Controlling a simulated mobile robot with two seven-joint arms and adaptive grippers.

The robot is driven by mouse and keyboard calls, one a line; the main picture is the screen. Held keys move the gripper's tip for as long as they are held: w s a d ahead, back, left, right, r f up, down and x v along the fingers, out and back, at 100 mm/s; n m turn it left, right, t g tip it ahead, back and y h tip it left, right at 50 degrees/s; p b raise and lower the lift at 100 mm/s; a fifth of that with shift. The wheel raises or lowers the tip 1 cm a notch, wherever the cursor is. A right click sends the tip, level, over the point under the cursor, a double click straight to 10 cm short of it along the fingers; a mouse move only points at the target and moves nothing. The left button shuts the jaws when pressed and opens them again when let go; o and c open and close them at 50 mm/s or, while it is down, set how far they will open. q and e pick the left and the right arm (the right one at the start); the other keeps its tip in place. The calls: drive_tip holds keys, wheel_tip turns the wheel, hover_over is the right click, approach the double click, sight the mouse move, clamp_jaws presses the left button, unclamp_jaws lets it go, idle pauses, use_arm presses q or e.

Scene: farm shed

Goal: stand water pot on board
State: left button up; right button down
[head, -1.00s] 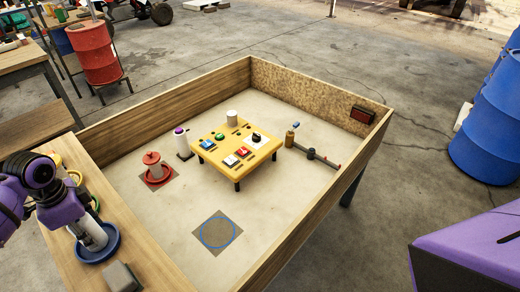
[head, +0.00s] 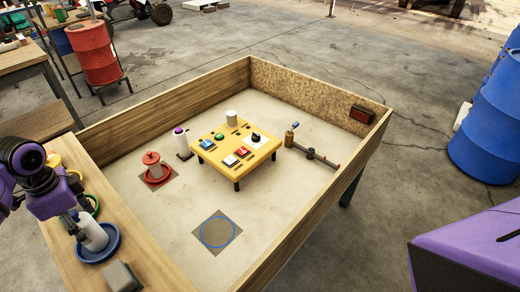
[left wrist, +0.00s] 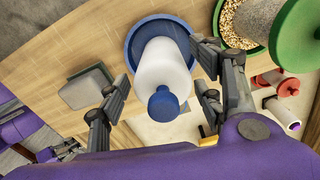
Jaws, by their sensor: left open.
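The water pot (head: 95,236), a white cylinder in a blue dish, stands on the wooden ledge at the left. In the left wrist view the pot (left wrist: 164,66) shows its blue cap towards me. My left gripper (head: 80,222) is at the pot; in the left wrist view its open fingers (left wrist: 160,78) lie on either side of the white cylinder, and I cannot tell whether they touch it. The board (head: 232,238), a dark square with a blue ring, lies bare on the pen floor. My right gripper is out of view.
A red pot (head: 153,168) stands on another dark square. A yellow table (head: 222,164) with buttons stands mid-pen, a white bottle (head: 182,143) beside it. A grey block (head: 123,277) and green dish (left wrist: 245,38) flank the pot. Wooden walls (head: 170,105) edge the pen.

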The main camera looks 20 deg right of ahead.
sight(71, 214)
use_arm(q)
wheel_tip(71, 214, up, 7)
drive_tip(key=shift+r, duration=0.65)
